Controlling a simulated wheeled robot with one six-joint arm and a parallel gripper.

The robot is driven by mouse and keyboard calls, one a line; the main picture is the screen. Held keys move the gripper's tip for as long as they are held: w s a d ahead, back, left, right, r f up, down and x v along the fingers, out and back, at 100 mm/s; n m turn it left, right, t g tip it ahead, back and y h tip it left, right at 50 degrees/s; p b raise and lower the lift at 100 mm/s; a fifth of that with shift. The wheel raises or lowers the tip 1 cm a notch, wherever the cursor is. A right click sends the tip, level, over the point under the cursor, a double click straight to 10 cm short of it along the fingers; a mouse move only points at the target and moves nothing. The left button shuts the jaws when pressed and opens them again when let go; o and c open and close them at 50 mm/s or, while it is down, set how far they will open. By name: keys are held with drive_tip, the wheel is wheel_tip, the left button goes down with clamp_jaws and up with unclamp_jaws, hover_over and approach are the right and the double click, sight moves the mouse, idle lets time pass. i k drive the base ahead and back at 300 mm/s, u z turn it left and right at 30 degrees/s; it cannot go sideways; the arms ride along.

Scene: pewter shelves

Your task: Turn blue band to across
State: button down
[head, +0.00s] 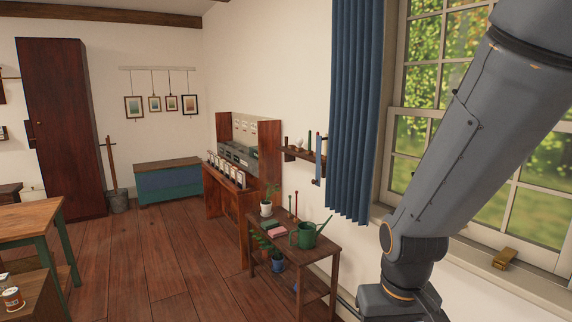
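I cannot pick out the blue band with certainty in the head view. A small wall rack (304,157) beside the curtain holds several small upright items, one of them a narrow blue upright piece (319,146). It is too small to tell whether that piece is a band or which way it can turn. My arm comes down across the right side of the view, in front of the window. My gripper is out of the frame, so its opening and anything in it are hidden.
A small table (322,243) holds a green watering can (309,235) and a potted plant. Behind it stands a wooden desk (243,198). A blue curtain (352,110) hangs by the window. A workbench (30,217) stands left; the floor (170,270) between is clear.

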sight(317, 181)
drive_tip(key=u, duration=0.3)
drive_tip(key=i, duration=2)
drive_tip(key=z, duration=0.5)
